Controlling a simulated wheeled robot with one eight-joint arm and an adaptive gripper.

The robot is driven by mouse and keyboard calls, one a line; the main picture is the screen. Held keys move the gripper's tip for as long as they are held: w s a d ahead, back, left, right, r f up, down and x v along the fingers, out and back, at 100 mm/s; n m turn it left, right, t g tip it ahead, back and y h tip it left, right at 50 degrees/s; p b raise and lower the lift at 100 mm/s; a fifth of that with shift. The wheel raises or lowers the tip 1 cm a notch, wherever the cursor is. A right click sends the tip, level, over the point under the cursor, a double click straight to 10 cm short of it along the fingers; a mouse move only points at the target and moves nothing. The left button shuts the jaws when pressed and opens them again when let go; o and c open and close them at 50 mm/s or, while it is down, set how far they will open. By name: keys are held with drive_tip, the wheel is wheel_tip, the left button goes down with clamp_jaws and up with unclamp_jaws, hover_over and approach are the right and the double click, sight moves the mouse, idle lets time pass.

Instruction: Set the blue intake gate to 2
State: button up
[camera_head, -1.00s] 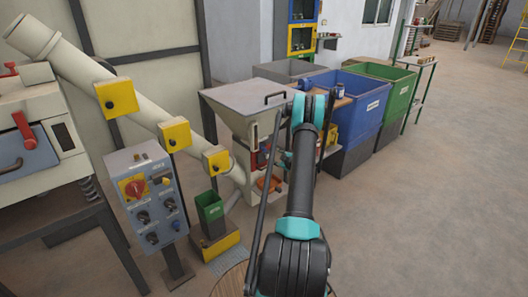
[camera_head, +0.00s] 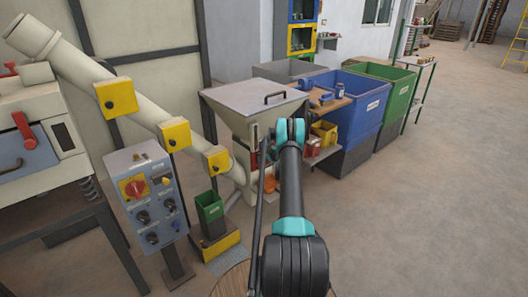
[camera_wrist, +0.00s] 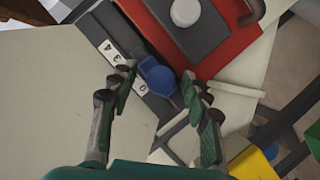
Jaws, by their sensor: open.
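In the wrist view a blue rounded knob (camera_wrist: 157,76) stands on a dark slotted strip beside a white number scale (camera_wrist: 118,57). I read 4, 3 and 0 on the scale; my left finger hides the marks between. The knob sits near the 0 end. My gripper (camera_wrist: 157,80) is open, with one finger on each side of the knob and gaps between. In the head view my arm hides the gripper and the knob, in front of the grey-topped hopper (camera_head: 252,98).
A red plate (camera_wrist: 225,45) with a grey block and white button lies close beside the strip. A blue bin (camera_head: 350,98) and green bin (camera_head: 397,85) stand right of the hopper. A control box (camera_head: 146,195) stands left. The floor at right is clear.

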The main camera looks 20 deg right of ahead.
drive_tip(key=shift+w+f, duration=0.1)
drive_tip(key=shift+w, duration=0.2)
drive_tip(key=shift+c, duration=0.5)
drive_tip(key=shift+a, duration=0.1)
clamp_jaws()
